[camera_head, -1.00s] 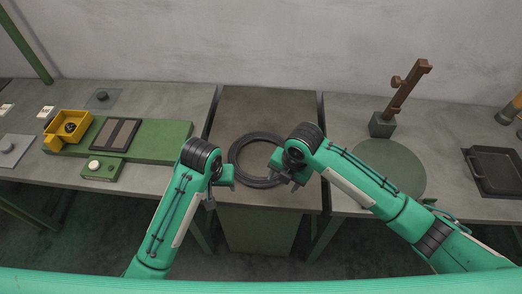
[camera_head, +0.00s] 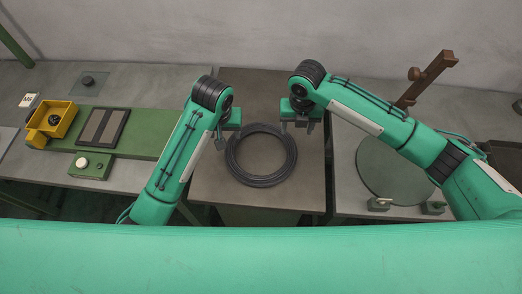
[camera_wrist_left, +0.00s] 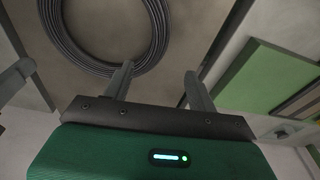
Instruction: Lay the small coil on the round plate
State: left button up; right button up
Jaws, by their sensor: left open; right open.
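The dark ring-shaped coil (camera_head: 262,181) lies flat on the middle table; it also shows in the left wrist view (camera_wrist_left: 68,48). The round plate (camera_head: 395,172), a flat grey-green disc, lies on the right table, partly hidden by my right arm. My left gripper (camera_head: 229,132) is open by the coil's far left edge. In the left wrist view its fingers (camera_wrist_left: 159,85) are apart, with one overlapping the coil's rim; contact is unclear. My right gripper (camera_head: 298,128) is open, fingers pointing down, by the coil's far right edge. Neither gripper holds anything.
A brown post (camera_head: 428,78) stands behind the round plate, and small blocks (camera_head: 379,204) sit at its front edge. The left table carries a green board (camera_head: 150,135) with a yellow box (camera_head: 68,122). Narrow gaps separate the tables.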

aim_at(229, 148)
pick_arm(q)
jog(key=f, duration=0.4)
jog(key=w+f, duration=0.1)
jog(key=f, duration=0.7)
jog(key=shift+w+f, duration=0.25)
jog(key=shift+f, duration=0.1)
pick_arm(e)
notch_tip(229, 148, down, 13)
jog(key=shift+s+r, duration=0.15)
pick_arm(q)
jog(key=shift+c, duration=0.2)
pick_arm(e)
jog(key=shift+c, duration=0.2)
pick_arm(q)
grip_shut()
pick_arm(e)
grip_shut()
pick_arm(q)
jog(key=shift+w+r, duration=0.1)
